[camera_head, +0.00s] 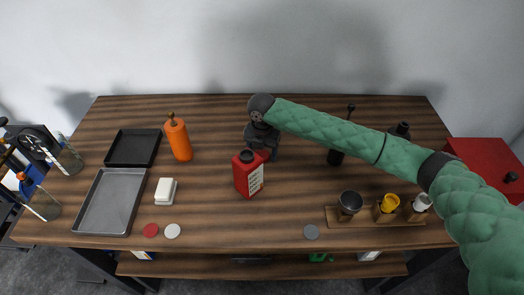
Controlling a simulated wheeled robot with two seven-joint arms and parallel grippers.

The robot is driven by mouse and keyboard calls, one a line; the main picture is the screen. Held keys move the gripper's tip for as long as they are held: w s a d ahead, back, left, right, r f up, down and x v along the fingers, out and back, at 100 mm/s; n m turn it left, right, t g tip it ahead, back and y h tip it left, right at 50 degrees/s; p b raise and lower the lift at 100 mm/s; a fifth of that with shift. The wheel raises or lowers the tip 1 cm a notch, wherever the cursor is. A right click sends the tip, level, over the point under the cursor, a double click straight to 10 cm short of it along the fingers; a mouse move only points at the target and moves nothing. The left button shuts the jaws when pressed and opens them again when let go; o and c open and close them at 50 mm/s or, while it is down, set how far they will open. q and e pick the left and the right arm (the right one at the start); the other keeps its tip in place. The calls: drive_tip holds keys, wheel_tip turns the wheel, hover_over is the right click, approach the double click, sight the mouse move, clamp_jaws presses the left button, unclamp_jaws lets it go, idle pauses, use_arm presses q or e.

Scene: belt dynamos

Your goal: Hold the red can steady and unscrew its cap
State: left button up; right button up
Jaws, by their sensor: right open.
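The red can (248,179) stands upright near the middle of the wooden table, with a pale printed label on its right side. Its dark cap (247,156) sits on top. My right gripper (263,154) points down just behind and to the right of the cap, at the end of the green-sleeved arm. It is open, and no object shows in it. Its fingers are small and dark and partly hidden by the can, so I cannot tell whether they touch it. My left gripper is not in view.
An orange bottle (178,140), a black tray (133,148), a grey metal tray (111,202) and a white block (166,191) stand left. A wooden rack (376,224) holds several small items at right. My right arm spans the right side. Table in front of the can is clear.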

sight(262, 154)
drive_tip(key=shift+r, duration=0.1)
drive_tip(key=shift+r, duration=0.15)
use_arm(q)
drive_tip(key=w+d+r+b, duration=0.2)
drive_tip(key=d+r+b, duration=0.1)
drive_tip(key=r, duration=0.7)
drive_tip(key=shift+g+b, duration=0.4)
drive_tip(key=shift+b, duration=0.25)
use_arm(e)
wheel_tip(262, 154, up, 12)
